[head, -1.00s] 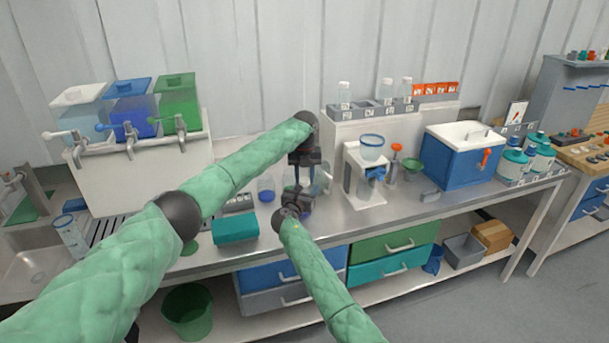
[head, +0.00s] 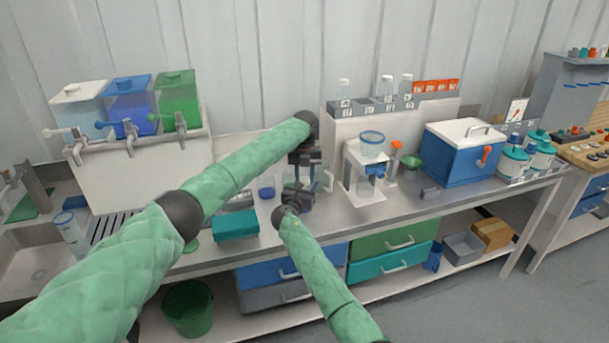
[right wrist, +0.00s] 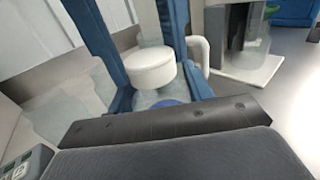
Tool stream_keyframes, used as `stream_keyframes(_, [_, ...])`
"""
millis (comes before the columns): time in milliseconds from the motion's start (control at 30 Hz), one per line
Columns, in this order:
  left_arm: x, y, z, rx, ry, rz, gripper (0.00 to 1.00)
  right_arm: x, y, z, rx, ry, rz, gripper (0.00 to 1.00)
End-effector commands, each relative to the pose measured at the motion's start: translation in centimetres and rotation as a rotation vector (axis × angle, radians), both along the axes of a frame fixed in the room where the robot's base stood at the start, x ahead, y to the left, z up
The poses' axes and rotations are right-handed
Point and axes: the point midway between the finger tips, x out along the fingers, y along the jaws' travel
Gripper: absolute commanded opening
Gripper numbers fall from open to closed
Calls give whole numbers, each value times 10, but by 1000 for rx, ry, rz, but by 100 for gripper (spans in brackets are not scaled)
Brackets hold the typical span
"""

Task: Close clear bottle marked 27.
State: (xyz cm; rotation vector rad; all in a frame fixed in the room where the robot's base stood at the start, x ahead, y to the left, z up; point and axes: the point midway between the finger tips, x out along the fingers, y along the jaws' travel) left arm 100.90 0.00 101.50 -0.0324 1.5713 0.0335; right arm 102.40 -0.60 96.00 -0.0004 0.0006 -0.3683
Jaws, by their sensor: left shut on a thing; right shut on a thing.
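A round white cap (right wrist: 152,67) shows in the right wrist view between blue finger bars, with a see-through bottle (right wrist: 160,96) just below it. A bluish patch shows at the bottle's lower part. I cannot read a number on it or tell whether the cap is seated. In the head view my left gripper (head: 300,183) points down from above and is shut on what looks like the cap. My right gripper (head: 296,203) comes from the front, lower down, shut on what looks like the bottle. The two grippers hide most of both things in the head view.
A white stand (head: 362,178) is close on the right, with a blue cooler (head: 463,160) beyond. Three tanks (head: 131,108) stand at the back left. The counter's front edge is near.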

Motion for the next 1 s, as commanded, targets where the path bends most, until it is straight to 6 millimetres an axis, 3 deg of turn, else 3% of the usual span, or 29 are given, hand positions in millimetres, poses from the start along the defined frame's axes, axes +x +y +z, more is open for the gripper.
stream_keyframes(133, [0,0,-3,0,0,0,13,0,0,-1,-1,1,0,10])
stream_keyframes(167, [0,0,-3,0,0,0,13,0,0,-1,-1,1,0,0])
stream_keyframes(367, [0,0,-2,0,0,-56,13,0,0,-1,0,1,0,0])
stream_keyframes(1000, [0,-7,2,1,-7,-479,13,0,1,-1,0,2,2,0])
